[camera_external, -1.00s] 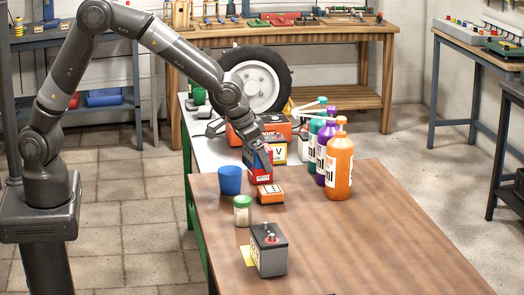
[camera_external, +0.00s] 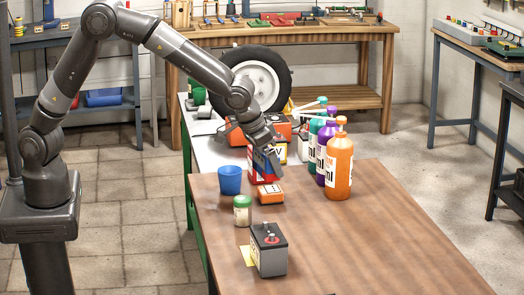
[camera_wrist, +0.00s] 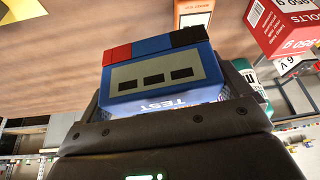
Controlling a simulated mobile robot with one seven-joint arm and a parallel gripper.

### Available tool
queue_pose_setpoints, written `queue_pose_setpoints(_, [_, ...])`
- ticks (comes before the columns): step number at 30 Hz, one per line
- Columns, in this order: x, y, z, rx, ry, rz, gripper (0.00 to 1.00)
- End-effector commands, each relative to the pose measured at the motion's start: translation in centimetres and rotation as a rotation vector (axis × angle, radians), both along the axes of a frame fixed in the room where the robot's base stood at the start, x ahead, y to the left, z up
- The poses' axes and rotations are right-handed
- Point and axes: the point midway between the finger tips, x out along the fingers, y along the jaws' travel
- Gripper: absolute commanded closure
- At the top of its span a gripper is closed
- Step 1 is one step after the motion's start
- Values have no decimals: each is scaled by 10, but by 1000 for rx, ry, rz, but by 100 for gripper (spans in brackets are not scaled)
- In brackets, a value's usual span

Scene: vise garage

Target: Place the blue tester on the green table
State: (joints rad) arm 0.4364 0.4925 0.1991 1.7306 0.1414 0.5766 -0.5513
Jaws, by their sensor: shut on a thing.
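The blue tester (camera_wrist: 155,75) is a blue block with a dark-slotted pale panel, red and black top corners and a "TEST" label. In the wrist view it sits between the fingers of my gripper (camera_wrist: 165,108), which is shut on it. In the external view my gripper (camera_external: 268,147) holds the tester (camera_external: 267,161) above the back-left part of the brown tabletop, close to a red box (camera_external: 254,177). The brown top (camera_external: 350,240) adjoins a pale grey surface (camera_external: 207,152) with a green side (camera_external: 188,165). Contact below the tester is hidden.
An orange box (camera_external: 270,198), a blue cup (camera_external: 230,180), a green-lidded jar (camera_external: 242,210) and a grey battery (camera_external: 268,255) stand nearby. Coloured bottles (camera_external: 338,165) crowd the right. A tire (camera_external: 255,78) stands behind. The brown top's front right is clear.

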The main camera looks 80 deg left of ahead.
Motion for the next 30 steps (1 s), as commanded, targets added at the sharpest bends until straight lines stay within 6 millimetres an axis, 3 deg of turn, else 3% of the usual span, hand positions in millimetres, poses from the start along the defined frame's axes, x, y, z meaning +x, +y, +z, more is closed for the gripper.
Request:
queue_pose_setpoints(1, [7, -31, -1, 1, -2, -29, 33])
queue_pose_setpoints(3, [12, -69, 0, 0, -2, -57, 33])
queue_pose_setpoints(9, [15, -165, -1, -1, -2, -124, 33])
queue_pose_setpoints(12, [11, -199, -2, -4, -1, -148, 33])
queue_pose_setpoints(15, [8, -221, -2, -5, -1, -162, 33])
queue_pose_setpoints(20, [11, -230, -6, -5, 0, -169, 33])
queue_pose_setpoints(30, [68, -186, -51, -5, 1, -166, 33])
